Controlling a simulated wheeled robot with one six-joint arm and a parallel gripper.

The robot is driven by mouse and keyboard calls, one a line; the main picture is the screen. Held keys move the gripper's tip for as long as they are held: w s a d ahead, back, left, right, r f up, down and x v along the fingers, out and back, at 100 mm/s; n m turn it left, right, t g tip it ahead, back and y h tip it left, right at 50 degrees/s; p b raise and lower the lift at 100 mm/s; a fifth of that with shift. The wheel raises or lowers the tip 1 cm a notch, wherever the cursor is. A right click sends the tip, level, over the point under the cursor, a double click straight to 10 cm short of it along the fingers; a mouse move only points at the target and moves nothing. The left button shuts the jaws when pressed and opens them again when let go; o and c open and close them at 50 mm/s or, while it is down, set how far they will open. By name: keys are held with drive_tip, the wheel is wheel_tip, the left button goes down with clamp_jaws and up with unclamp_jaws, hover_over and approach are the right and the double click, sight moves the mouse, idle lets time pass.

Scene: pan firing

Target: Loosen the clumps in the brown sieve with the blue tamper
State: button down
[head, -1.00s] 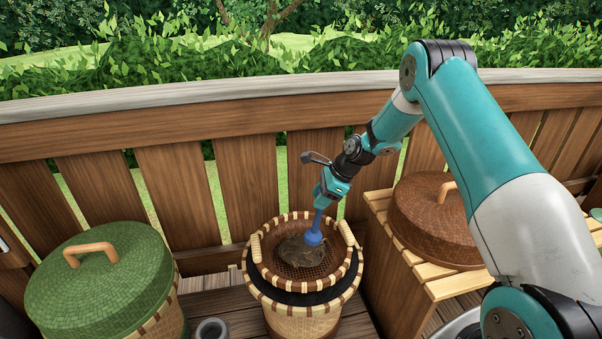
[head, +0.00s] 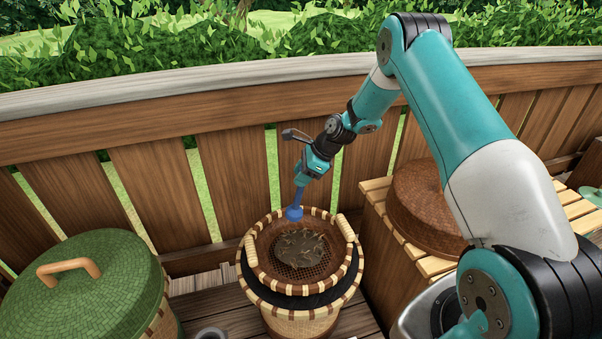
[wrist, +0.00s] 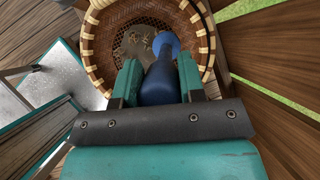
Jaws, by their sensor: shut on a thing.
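The brown sieve (head: 263,275) sits on top of a woven basket (head: 300,322). A dark clumped mass with lighter bits (head: 300,248) lies on its mesh; the mass also shows in the wrist view (wrist: 137,45). My gripper (head: 303,186) is shut on the blue tamper (head: 293,206). The tamper hangs head down at the far left side of the sieve, apart from the clumps in the head view. In the wrist view the tamper (wrist: 160,82) stands between my two fingers, its round head beside the mass and partly covering the sieve's mesh.
A green lidded basket (head: 85,285) stands at the left. A brown domed lid (head: 425,215) sits on a slatted wooden stand (head: 388,222) at the right. A wooden fence (head: 235,160) runs close behind. A small grey cup (head: 211,333) is at the bottom edge.

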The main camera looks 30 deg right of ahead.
sight(298, 205)
wheel_tip(298, 205, down, 10)
drive_tip(key=b, duration=0.6)
drive_tip(key=shift+f, duration=0.25)
drive_tip(key=s+a+p, duration=0.6)
drive_tip(key=s+p, duration=0.1)
drive_tip(key=s, duration=0.3)
drive_tip(key=w+d+b, duration=0.5)
drive_tip(key=w+d, duration=0.3)
drive_tip(key=d, duration=0.2)
drive_tip(key=s+a+p, duration=0.6)
drive_tip(key=s+p, duration=0.1)
drive_tip(key=s, duration=0.4)
wheel_tip(298, 205, up, 11)
drive_tip(key=p, duration=0.7)
drive_tip(key=shift+w+a+f+p, duration=0.15)
drive_tip(key=shift+p, duration=0.25)
